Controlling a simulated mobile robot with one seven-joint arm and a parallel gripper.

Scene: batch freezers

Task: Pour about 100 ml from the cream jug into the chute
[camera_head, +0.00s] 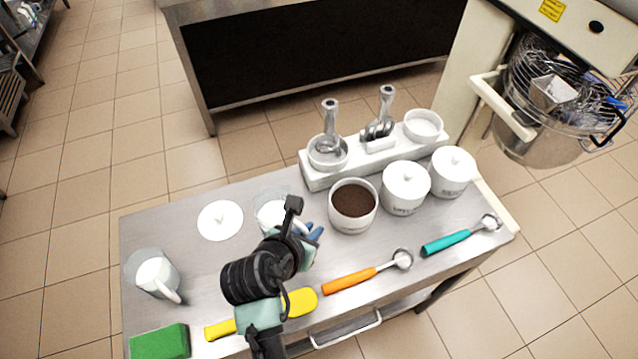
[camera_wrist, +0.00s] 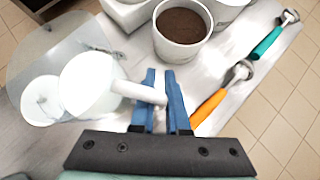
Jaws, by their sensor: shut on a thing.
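A clear jug with white contents (camera_head: 270,212) is at the back middle of the steel table, partly hidden by my arm. In the wrist view the same jug (camera_wrist: 90,84) has a white handle (camera_wrist: 140,91). My gripper (camera_wrist: 162,88) is shut on this handle, with its blue fingers on either side. In the head view my gripper (camera_head: 312,232) is just right of the jug. I cannot tell if the jug touches the table. A second jug with white contents (camera_head: 155,276) stands at the left. A metal chute (camera_head: 552,92) sits on the mixer's wire guard at upper right.
A brown-filled pot (camera_head: 353,203), lidded pots (camera_head: 405,188) and a white rack (camera_head: 318,180) stand right of my gripper. Orange (camera_head: 350,281) and teal (camera_head: 450,243) scoops, a yellow spatula (camera_head: 302,301), a green sponge (camera_head: 160,342) and a white lid (camera_head: 220,220) lie on the table.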

